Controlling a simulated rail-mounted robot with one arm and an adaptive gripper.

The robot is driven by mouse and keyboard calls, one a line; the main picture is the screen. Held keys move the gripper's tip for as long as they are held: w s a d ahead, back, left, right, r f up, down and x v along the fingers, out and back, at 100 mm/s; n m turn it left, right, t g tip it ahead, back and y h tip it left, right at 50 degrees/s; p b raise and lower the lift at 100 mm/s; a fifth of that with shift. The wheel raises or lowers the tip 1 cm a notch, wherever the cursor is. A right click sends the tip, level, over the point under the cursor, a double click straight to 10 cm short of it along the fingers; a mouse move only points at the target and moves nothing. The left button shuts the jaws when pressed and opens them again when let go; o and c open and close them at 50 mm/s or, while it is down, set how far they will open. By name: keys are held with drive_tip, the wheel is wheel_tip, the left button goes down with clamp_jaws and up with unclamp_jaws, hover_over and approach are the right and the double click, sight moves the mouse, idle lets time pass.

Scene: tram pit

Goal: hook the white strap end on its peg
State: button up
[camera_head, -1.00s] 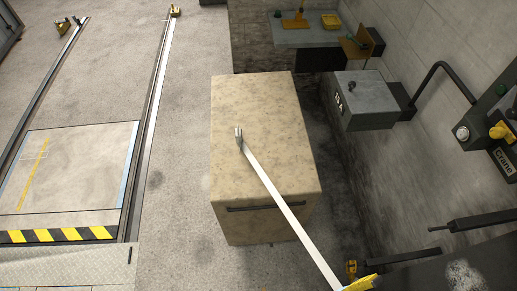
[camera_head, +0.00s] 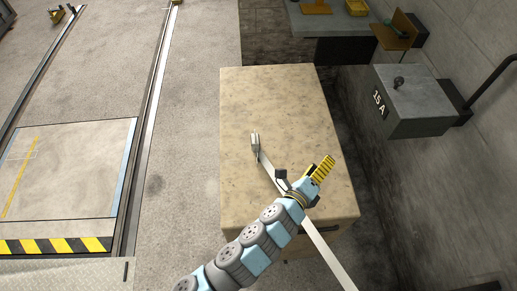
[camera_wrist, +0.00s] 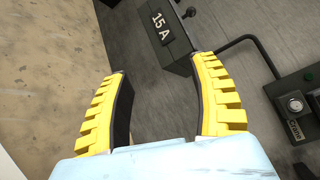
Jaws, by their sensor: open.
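The white strap (camera_head: 328,258) lies across the top of the beige block and runs over its front edge to the lower right. Its end, with a metal hook-like fitting (camera_head: 255,143), rests near the middle of the block top. My arm hides part of the strap. My gripper (camera_head: 322,170) is above the block's right side, to the right of and apart from the strap end. In the wrist view its yellow fingers (camera_wrist: 160,75) are spread with nothing between them. I cannot tell which thing is the strap's peg.
The beige block (camera_head: 285,95) stands on the floor. To its right is a grey box marked 15 A (camera_head: 415,100) with a small knob (camera_head: 399,83) on top. A workbench (camera_head: 335,22) stands at the back. Floor left of the block is clear.

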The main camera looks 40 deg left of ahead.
drive_tip(key=s+a+f+m+g+y+b, duration=0.3)
drive_tip(key=a+f+g+y+b, duration=0.1)
drive_tip(key=a+f, duration=0.3)
drive_tip(key=m+g+y+b, duration=0.2)
drive_tip(key=g+y+b, duration=0.2)
approach(256, 148)
drive_tip(key=s+d, duration=0.1)
drive_tip(key=d, duration=0.1)
drive_tip(key=s+d, duration=0.1)
drive_tip(key=d, duration=0.1)
drive_tip(key=shift+s+r, duration=0.35)
drive_tip(key=shift+w+a+f, duration=0.1)
drive_tip(key=shift+a, duration=0.2)
drive_tip(key=shift+y, duration=0.3)
drive_tip(key=b+x, duration=0.2)
drive_tip(key=x, duration=0.9)
drive_tip(key=shift+w+a, duration=0.1)
drive_tip(key=shift+w, duration=0.25)
drive_tip(key=shift+w+a+f+b, duration=0.3)
drive_tip(key=shift+w+a, duration=0.25)
drive_tip(key=shift+a, duration=0.35)
drive_tip(key=shift+w+a+f+b, duration=0.15)
drive_tip(key=shift+w+a+b, duration=0.1)
drive_tip(key=shift+w+a, duration=0.5)
drive_tip(key=shift+w+a+f, duration=0.1)
drive_tip(key=shift+w+a, duration=0.15)
drive_tip(key=shift+a, duration=0.2)
clamp_jaws()
